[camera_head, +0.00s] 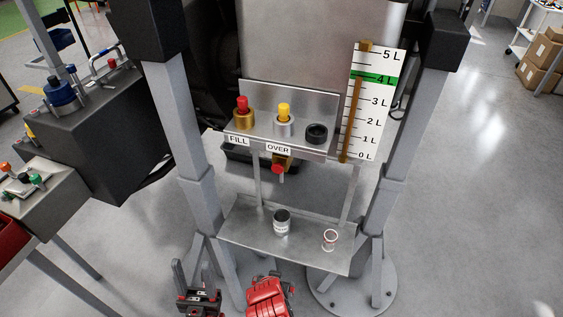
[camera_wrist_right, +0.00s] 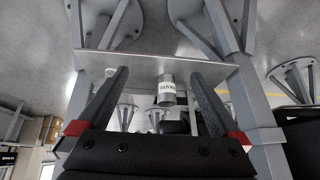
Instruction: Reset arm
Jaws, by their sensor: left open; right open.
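My left gripper (camera_head: 198,298) is at the bottom edge of the head view, black with red parts, below the shelf and apart from it. My right gripper (camera_wrist_right: 160,75) has its two dark fingers spread in the right wrist view, with nothing between them. That view is upside down and faces the metal shelf (camera_head: 310,255). On the shelf stand a dark labelled can (camera_head: 281,222) and a small pale cup (camera_head: 329,240). Both stand apart from the grippers.
Above the shelf, a metal bracket holds a red-capped FILL port (camera_head: 243,104), a yellow-capped OVER port (camera_head: 284,112) and a black ring (camera_head: 316,133). A litre gauge (camera_head: 379,105) has a green band at 4 L. Grey posts (camera_head: 190,140) flank the shelf. Clear floor lies right.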

